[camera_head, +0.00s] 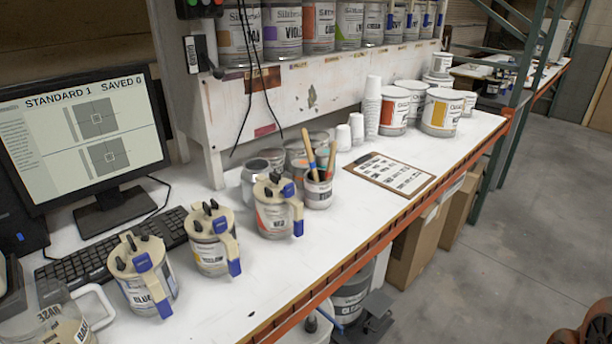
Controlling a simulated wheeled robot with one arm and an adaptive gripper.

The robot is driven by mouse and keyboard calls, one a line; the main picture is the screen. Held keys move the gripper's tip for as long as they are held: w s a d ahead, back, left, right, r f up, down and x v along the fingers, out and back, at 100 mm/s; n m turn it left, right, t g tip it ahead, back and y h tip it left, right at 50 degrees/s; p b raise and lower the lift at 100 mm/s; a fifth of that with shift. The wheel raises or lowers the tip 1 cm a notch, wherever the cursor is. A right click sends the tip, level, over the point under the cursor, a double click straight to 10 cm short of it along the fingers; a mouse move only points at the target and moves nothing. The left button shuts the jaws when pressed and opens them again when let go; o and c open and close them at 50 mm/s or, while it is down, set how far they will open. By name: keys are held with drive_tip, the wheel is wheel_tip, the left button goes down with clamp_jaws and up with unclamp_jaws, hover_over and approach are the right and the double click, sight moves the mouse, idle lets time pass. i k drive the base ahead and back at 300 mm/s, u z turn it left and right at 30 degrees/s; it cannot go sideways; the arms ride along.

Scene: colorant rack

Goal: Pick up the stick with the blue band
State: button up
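Wooden sticks stand in a small white labelled can (319,198) on the white bench, right of the can marked RED. The stick with the blue band (309,153) leans to the left in it, its tan upper end clear of the rim and the blue band lower down. A second tan stick (332,156) stands at the right of the same can. Something dark also shows inside the can. The sticks' lower ends are hidden. My gripper is not in this view.
Lidded cans marked RED (272,219), yellow (210,250) and BLUE (138,287) line the bench front. Open cans (256,172) stand close behind the stick can. A clipboard (390,174) lies to its right. A monitor (85,135) and keyboard (75,268) are left.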

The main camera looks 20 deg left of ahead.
sight(305, 139)
drive_tip(key=u, duration=2.05)
drive_tip(key=i, duration=0.45)
